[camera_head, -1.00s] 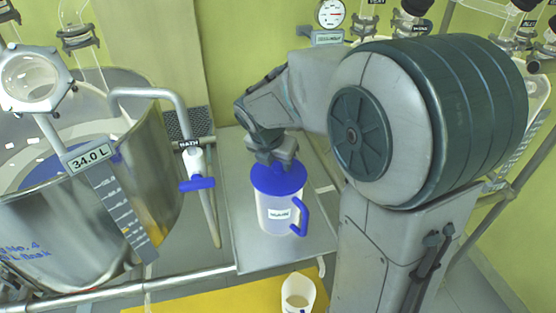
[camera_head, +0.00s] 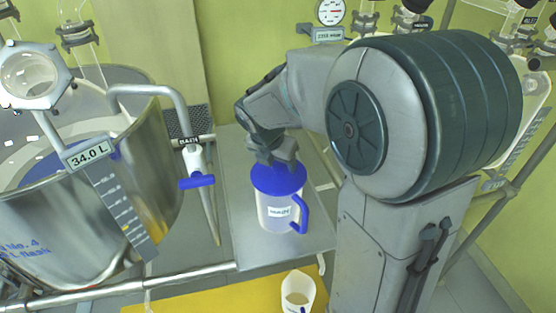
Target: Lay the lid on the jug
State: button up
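The jug (camera_head: 270,212) is a clear container with a blue handle and a white label, standing upright on the grey metal shelf. The blue round lid (camera_head: 277,180) is at the jug's mouth and covers it from this view. I cannot tell whether it is fully seated. My gripper (camera_head: 277,162) is directly above the lid, pointing down, at or very near its top. The fingertips are small and partly hidden, so I cannot tell whether they hold the lid.
A steel bath (camera_head: 150,190) with a 34.0 L sign (camera_head: 87,155) and a pipe with a blue valve handle (camera_head: 197,183) stand to the left. A white scoop-like cup (camera_head: 298,292) stands on the yellow surface (camera_head: 220,298) in front. The shelf (camera_head: 270,250) is clear before the jug.

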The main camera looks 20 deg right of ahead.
jog(key=v, duration=1.4)
jog(key=shift+p, duration=0.45)
jog(key=shift+s+f, duration=0.1)
jog(key=shift+f, duration=0.05)
jog(key=s+d+f+m+y, duration=0.1)
jog(key=s+f+m, duration=0.3)
jog(key=m, duration=1)
jog(key=s+d+f+m+y, duration=0.2)
jog(key=s+f+m, duration=0.3)
jog(key=s+m, duration=0.6)
jog(key=shift+s+d+m, duration=0.25)
jog(key=shift+d+m, duration=0.2)
jog(key=shift+m, duration=0.95)
jog(key=shift+f, duration=0.1)
